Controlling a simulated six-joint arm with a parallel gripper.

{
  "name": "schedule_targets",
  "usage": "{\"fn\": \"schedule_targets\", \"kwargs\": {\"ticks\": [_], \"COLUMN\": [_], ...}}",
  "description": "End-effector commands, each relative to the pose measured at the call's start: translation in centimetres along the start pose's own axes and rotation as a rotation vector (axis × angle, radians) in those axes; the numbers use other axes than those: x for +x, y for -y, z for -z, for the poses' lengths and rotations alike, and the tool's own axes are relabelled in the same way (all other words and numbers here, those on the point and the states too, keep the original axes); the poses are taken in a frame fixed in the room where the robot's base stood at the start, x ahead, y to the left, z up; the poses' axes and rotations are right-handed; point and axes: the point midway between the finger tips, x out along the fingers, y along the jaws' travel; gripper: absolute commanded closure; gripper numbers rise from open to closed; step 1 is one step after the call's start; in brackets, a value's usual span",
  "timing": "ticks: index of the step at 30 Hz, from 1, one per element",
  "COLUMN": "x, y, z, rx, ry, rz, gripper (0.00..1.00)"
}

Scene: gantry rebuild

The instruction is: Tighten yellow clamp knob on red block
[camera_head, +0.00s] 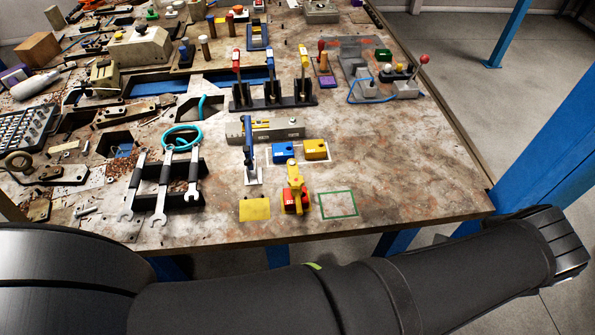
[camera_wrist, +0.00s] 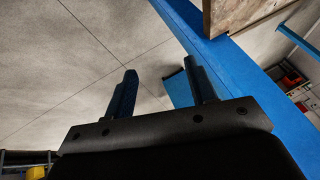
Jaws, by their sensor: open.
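The red block (camera_head: 287,199) sits near the front edge of the workbench in the head view. A yellow clamp (camera_head: 295,178) stands upright over it and hides part of it. Its knob is too small to make out clearly. My gripper (camera_wrist: 162,82) shows in the wrist view with its two dark fingers apart and nothing between them. It points at the floor and a blue table leg, away from the bench top. In the head view my arm stretches across the front, and its end is at the right, off the bench and well apart from the clamp.
A yellow square (camera_head: 255,209) and a green outlined square (camera_head: 338,204) flank the red block. Blue and yellow blocks (camera_head: 315,150) lie behind it. The bench's right front is clear.

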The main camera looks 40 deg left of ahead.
Motion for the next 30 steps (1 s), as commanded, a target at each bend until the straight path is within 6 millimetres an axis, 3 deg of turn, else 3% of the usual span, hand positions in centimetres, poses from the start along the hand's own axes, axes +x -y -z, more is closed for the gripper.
{"fn": "schedule_targets", "kwargs": {"ticks": [9, 16, 23, 30], "x": [1.1, 2.5, 1.6, -0.1], "y": [6.1, 11.3, 15.7, 20.4], "z": [3.8, 5.2, 2.1, -3.0], "rx": [0.365, 0.573, 0.249, -0.236], "ry": [0.135, 0.252, 0.325, 0.401], "rz": [0.050, 0.047, 0.059, 0.092], "gripper": [0.49, 0.49, 0.49, 0.49]}}
